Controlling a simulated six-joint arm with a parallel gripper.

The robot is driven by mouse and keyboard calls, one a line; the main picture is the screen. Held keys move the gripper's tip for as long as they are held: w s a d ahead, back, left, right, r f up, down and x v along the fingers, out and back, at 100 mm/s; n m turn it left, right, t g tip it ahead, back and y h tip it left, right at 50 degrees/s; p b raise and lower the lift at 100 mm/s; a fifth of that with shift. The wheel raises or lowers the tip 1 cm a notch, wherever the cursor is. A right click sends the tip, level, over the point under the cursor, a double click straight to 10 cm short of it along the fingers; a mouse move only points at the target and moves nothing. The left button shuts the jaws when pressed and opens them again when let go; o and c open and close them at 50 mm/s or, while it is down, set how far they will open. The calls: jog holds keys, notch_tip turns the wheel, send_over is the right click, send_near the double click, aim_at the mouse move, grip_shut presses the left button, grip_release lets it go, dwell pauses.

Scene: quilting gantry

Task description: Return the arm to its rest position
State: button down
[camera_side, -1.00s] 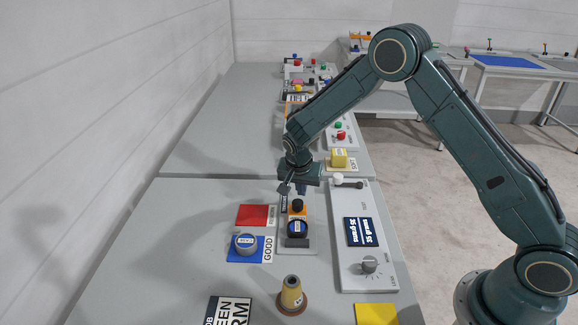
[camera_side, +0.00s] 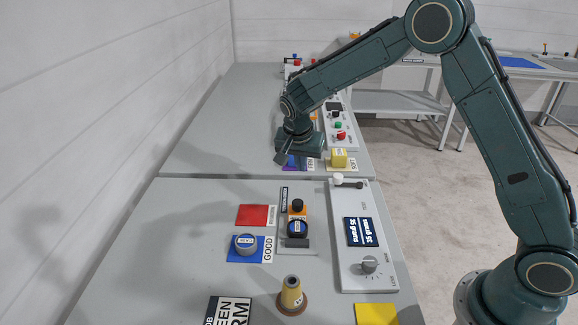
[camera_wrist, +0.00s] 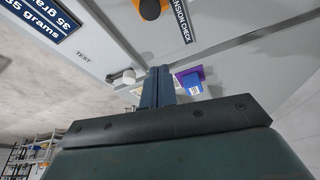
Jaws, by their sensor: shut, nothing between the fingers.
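My gripper (camera_side: 298,158) is raised above the far part of the grey table in the side view, beyond the tension check fixture. In the wrist view its two dark fingers (camera_wrist: 158,86) are together, with nothing between them. The arm is bent, with its elbow high at the top of the side view. The fingertips are partly hidden behind the gripper body in the side view.
Below stand the tension check fixture (camera_side: 297,243), the grey test panel (camera_side: 376,282), a blue GOOD pad (camera_side: 262,243), a red pad (camera_side: 252,215) and a thread cone (camera_side: 291,294). The left tabletop is clear.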

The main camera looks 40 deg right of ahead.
dwell(0.3)
jog(key=s+r+n+t+y, duration=0.2)
jog(key=s+r+n, duration=0.3)
jog(key=s+r, duration=1)
jog(key=s+a+r+n+t+y, duration=0.1)
jog(key=s+r+n, duration=0.2)
jog(key=s, duration=1.6)
jog(key=n, duration=0.3)
jog(key=shift+s+a+n, duration=0.25)
jog(key=shift+a+n, duration=0.05)
jog(key=shift+w+r, duration=0.15)
